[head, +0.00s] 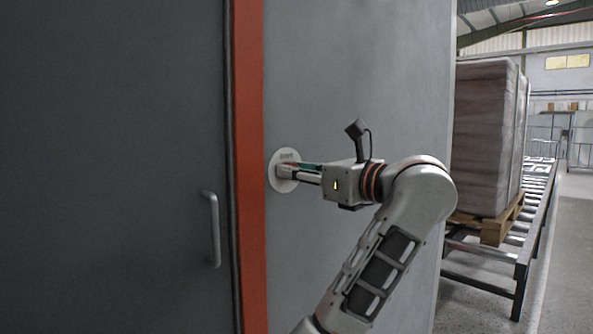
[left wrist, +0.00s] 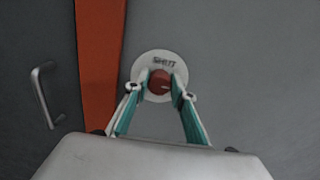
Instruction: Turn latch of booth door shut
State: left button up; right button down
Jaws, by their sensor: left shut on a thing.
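The latch (left wrist: 159,80) is a small round red knob with a pale mark, on a round white plate (left wrist: 143,68) in the left wrist view. Lettering at the plate's top seems to read SHUT. In the head view the plate (head: 282,158) sits on the grey booth wall, just right of the orange door-frame strip. My left gripper (head: 289,171) reaches it from the right, and its fingers hide the knob there. In the left wrist view its two green-lined fingers (left wrist: 160,88) are closed on the knob from both sides. My right gripper is not in view.
The dark grey booth door (head: 120,170) with a vertical bar handle (head: 212,230) is left of the orange strip (head: 249,200). At the right, a wrapped stack (head: 485,140) stands on a pallet on a roller conveyor (head: 525,240). The wall around the plate is bare.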

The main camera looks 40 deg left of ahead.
pick_arm(q)
jog(key=n, duration=1.7)
jog(key=shift+s+f+b, duration=0.1)
jog(key=shift+f+b, duration=0.15)
jog(key=shift+b, duration=0.05)
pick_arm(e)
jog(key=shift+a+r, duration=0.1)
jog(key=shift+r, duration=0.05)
pick_arm(q)
jog(key=shift+n, duration=0.3)
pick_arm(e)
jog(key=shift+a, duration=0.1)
pick_arm(q)
jog(key=o, duration=1.1)
